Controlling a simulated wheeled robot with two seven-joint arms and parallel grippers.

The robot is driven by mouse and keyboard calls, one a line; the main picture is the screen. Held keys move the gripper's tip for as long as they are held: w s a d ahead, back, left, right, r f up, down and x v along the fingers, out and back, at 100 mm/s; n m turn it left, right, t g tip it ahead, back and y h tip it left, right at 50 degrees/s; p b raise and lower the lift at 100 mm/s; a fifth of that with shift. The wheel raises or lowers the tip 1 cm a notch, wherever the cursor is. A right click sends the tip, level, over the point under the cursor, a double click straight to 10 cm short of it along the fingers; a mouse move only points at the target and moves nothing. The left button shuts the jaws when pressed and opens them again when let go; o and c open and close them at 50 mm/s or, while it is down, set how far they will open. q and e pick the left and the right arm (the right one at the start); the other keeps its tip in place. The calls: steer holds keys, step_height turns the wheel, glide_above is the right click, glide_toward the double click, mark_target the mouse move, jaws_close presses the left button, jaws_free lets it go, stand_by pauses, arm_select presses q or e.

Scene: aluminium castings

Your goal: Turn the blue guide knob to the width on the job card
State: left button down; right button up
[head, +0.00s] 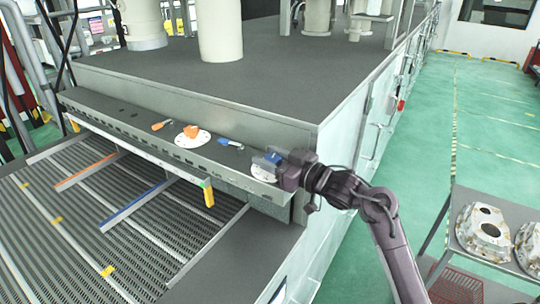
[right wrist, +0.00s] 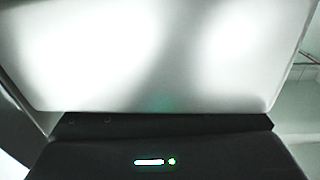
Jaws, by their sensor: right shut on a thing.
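The blue guide knob (head: 273,157) sits over a round white dial plate (head: 263,173) at the right end of the grey ledge. My right gripper (head: 276,161) reaches in from the right and is shut on the blue knob. Its fingers hide part of the knob, so its setting cannot be read. The blue guide rail (head: 133,207) lies across the slatted conveyor bed, with the orange guide rail (head: 88,171) to its left. I cannot make out a job card. My left gripper is not in view. The right wrist view shows only a bright, blurred surface and a dark lit strip.
An orange knob (head: 191,130) on its own dial stands further left on the ledge (head: 120,110). A small orange piece (head: 160,125) and a small blue piece (head: 231,143) are beside the dials. A table with castings (head: 484,228) stands at lower right. Green floor is clear behind it.

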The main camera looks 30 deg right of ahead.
mark_target(279, 162)
steer(key=shift+r, duration=0.1)
steer(key=o, duration=0.9)
steer(key=shift+o, duration=0.2)
steer(key=shift+s+d+f+b, duration=0.25)
steer(key=shift+s+d+b, duration=0.05)
steer(key=shift+s+b, duration=0.2)
steer(key=b+v, duration=0.2)
steer(key=v, duration=0.3)
steer(key=shift+s+d, duration=0.15)
steer(key=shift+s, duration=0.2)
steer(key=shift+s+d+r+b, duration=0.2)
steer(key=shift+s+b, duration=0.15)
steer(key=shift+s, duration=0.15)
